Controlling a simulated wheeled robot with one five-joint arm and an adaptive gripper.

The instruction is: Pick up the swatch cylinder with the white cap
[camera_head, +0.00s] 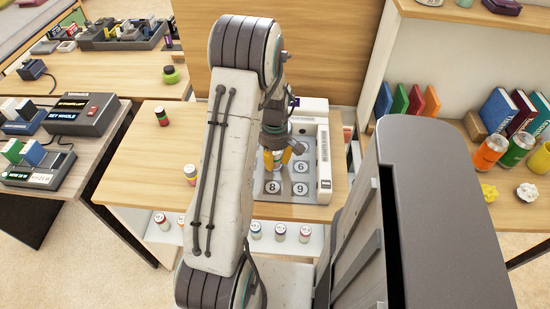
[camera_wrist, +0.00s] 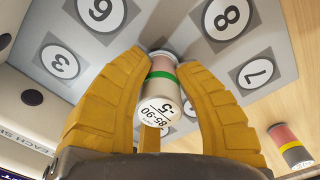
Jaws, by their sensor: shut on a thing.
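My gripper (camera_head: 277,158) is over the numbered grey board (camera_head: 324,165) on the wooden table. In the wrist view my gripper's yellow fingers (camera_wrist: 162,95) are shut around a swatch cylinder (camera_wrist: 162,76). It has a pale pink and grey body, a green band and a white cap (camera_wrist: 157,107) printed with dark marks, facing the camera. Its far end is near the board between numbered circles. I cannot tell whether it touches the board. In the head view my arm and fingers hide most of it.
A yellow-banded cylinder (camera_head: 190,174) and a red-green one (camera_head: 162,116) stand on the table left of my arm. White-capped cylinders (camera_head: 255,230) stand on the shelf below. A red, yellow and black cylinder (camera_wrist: 292,148) is at the wrist view's right. Shelves with books (camera_head: 498,109) stand at right.

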